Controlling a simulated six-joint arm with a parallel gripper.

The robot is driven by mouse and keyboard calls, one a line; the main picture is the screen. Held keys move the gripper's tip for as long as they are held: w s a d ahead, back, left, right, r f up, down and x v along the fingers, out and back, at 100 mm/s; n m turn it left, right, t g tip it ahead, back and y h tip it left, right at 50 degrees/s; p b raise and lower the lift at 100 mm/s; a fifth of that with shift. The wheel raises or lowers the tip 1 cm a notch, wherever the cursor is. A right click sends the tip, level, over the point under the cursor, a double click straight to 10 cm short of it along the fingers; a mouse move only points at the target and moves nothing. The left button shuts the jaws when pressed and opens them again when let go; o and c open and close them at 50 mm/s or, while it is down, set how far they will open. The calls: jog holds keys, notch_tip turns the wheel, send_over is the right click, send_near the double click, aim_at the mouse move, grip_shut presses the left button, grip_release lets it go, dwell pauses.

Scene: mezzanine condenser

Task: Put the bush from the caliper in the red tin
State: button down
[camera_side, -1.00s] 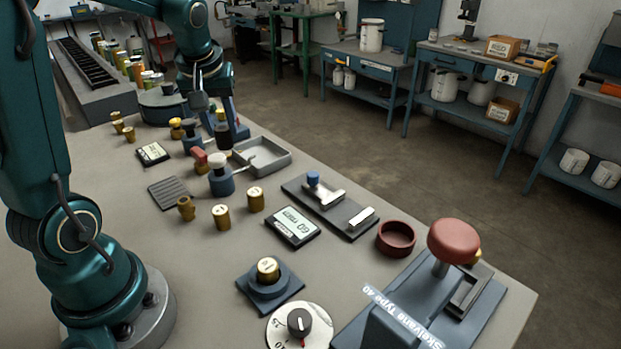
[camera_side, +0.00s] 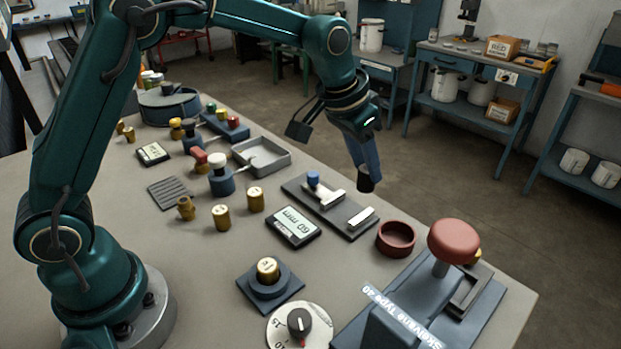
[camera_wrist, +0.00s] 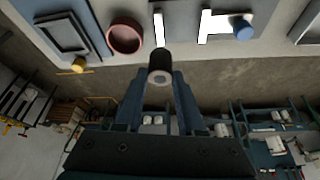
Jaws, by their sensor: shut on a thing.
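My gripper (camera_side: 364,178) is high over the far edge of the bench, shut on a dark bush (camera_side: 366,185). In the wrist view the bush (camera_wrist: 160,64) sits between my fingertips (camera_wrist: 159,75), its pale ring-shaped end facing the camera. The red tin (camera_side: 382,243) stands upright on the bench, below and right of my gripper in the side view. It looks empty, and it also shows at upper left in the wrist view (camera_wrist: 112,40). The caliper (camera_side: 349,223), a dark plate with pale jaws and a blue knob (camera_side: 313,178), holds nothing visible between its jaws.
A press with a red knob (camera_side: 453,241) stands right of the tin. A display reading 60 mm (camera_side: 293,227) lies beside the caliper. A grey tray (camera_side: 276,163) and several brass pieces (camera_side: 221,217) stand further left. Open floor lies beyond the bench.

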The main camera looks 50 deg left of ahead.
jog(key=d+f, duration=0.1)
jog(key=d, duration=0.1)
jog(key=d+f, duration=0.2)
jog(key=w+d+f, duration=0.1)
jog(key=d, duration=0.2)
jog(key=shift+f, duration=0.15)
jog(key=shift+d+f, duration=0.15)
jog(key=shift+f, duration=1.9)
jog(key=shift+f, duration=0.1)
jog(key=c, duration=0.5)
grip_release()
